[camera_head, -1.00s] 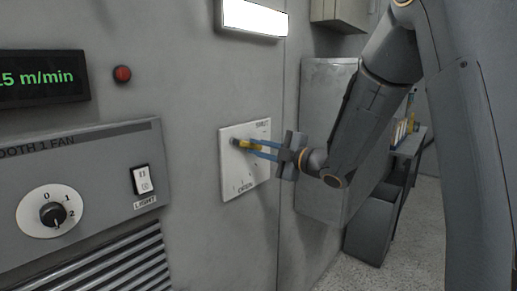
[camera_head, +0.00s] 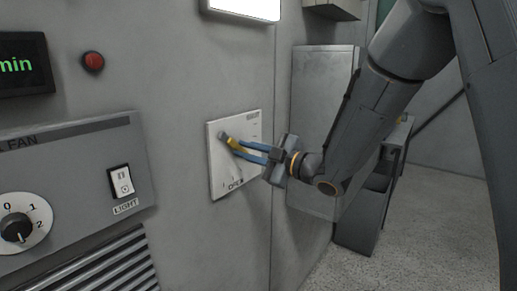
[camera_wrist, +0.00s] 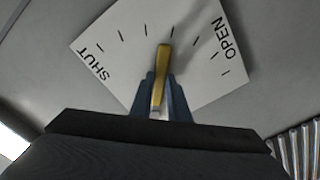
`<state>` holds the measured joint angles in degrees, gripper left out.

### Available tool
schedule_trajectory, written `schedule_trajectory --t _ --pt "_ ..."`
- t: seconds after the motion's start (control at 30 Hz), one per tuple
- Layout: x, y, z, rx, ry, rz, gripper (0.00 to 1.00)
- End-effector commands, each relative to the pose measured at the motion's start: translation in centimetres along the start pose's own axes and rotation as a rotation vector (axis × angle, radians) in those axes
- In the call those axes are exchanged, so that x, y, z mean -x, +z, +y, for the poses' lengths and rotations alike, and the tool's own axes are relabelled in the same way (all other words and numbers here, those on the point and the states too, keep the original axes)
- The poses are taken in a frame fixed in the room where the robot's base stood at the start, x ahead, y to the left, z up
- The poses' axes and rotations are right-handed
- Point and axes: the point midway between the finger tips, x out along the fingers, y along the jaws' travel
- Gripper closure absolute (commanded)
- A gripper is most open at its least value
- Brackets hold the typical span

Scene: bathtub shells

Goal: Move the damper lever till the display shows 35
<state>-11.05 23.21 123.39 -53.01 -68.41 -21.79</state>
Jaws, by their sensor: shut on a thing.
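The damper lever (camera_wrist: 163,62) is yellow and sits on a white plate (camera_head: 222,183) with tick marks. In the wrist view the plate (camera_wrist: 112,50) reads SHUT at left and OPEN at right, and the lever points near the middle of the ticks. My gripper (camera_head: 238,147) is shut on the lever; its blue fingers (camera_wrist: 160,98) lie on both sides of it in the wrist view. The display (camera_head: 22,64) is cut by the left edge in the head view; only green "min" shows and its number is out of view.
A red button (camera_head: 93,61) is on the wall right of the display. Below is a fan panel (camera_head: 85,160) with a dial (camera_head: 18,227) and a LIGHT switch (camera_head: 121,182). A grey cabinet (camera_head: 322,90) stands right of the plate, behind my arm. Open floor lies at right.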

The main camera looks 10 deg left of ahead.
Motion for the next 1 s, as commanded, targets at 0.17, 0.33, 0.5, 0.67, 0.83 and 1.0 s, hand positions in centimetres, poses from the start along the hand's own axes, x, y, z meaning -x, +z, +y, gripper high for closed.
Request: schedule_trajectory --t 0.17,0.33,0.5,0.67,0.83,1.0 --pt "0.1 0.0 -0.1 0.001 -0.003 -0.001 1.00" --pt "0.1 0.1 0.0 0.002 -0.002 -0.001 0.66" --pt "0.1 0.1 0.1 0.003 0.000 -0.002 0.66" --pt "0.6 0.2 0.1 0.003 0.001 -0.003 0.66" --pt "2.9 0.3 0.1 0.003 0.003 -0.005 0.66" --pt "5.7 0.3 0.0 0.003 0.001 -0.004 0.66"
